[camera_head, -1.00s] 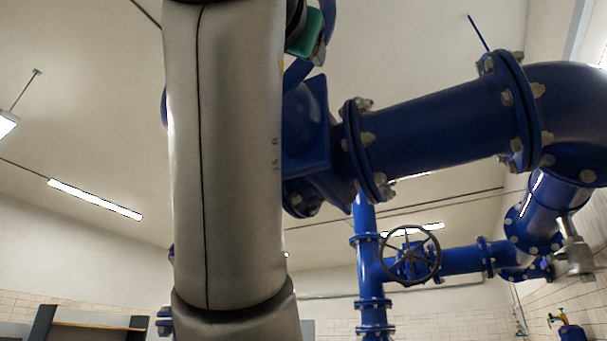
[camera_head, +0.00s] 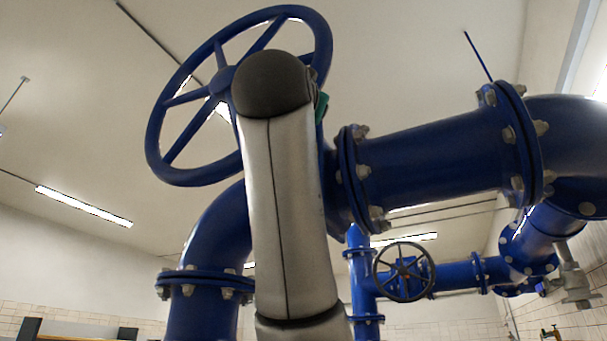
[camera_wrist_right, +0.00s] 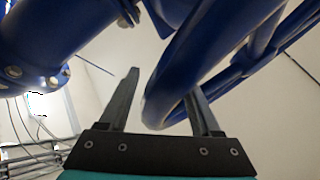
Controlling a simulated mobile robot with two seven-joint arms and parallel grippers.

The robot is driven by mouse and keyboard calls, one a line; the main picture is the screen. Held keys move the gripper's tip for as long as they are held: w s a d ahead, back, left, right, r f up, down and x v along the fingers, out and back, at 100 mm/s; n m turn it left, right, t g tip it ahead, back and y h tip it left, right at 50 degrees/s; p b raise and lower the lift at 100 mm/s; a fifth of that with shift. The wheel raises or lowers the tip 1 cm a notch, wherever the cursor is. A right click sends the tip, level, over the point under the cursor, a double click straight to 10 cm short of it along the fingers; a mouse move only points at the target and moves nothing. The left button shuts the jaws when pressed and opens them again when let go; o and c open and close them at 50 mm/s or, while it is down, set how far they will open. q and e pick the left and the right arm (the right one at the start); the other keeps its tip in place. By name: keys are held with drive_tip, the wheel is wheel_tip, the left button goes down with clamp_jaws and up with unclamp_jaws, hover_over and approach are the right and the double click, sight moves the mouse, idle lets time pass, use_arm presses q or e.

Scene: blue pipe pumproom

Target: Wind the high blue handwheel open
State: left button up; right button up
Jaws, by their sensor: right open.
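The high blue handwheel (camera_head: 154,135) stands tilted at the upper left of the head view, with a spoked rim. My arm crosses in front of its right side and hides part of the rim and the valve behind. A small teal piece of my right gripper shows beside the arm; its fingers are hidden there. In the right wrist view my right gripper (camera_wrist_right: 163,80) is open. The blue handwheel rim (camera_wrist_right: 167,88) runs between its two fingers, close to the right finger; I cannot tell whether they touch. My left gripper is not in view.
A thick blue flanged pipe (camera_head: 430,150) runs right from behind my arm to an elbow. A blue pipe bend (camera_head: 215,235) stands below the handwheel. A smaller dark handwheel (camera_head: 378,272) is lower and farther back. Open room shows at the far left.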

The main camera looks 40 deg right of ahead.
drive_tip(key=shift+w+d+r, duration=0.1)
drive_tip(key=shift+r, duration=0.05)
drive_tip(key=shift+c, duration=0.4)
clamp_jaws()
idle(1.0)
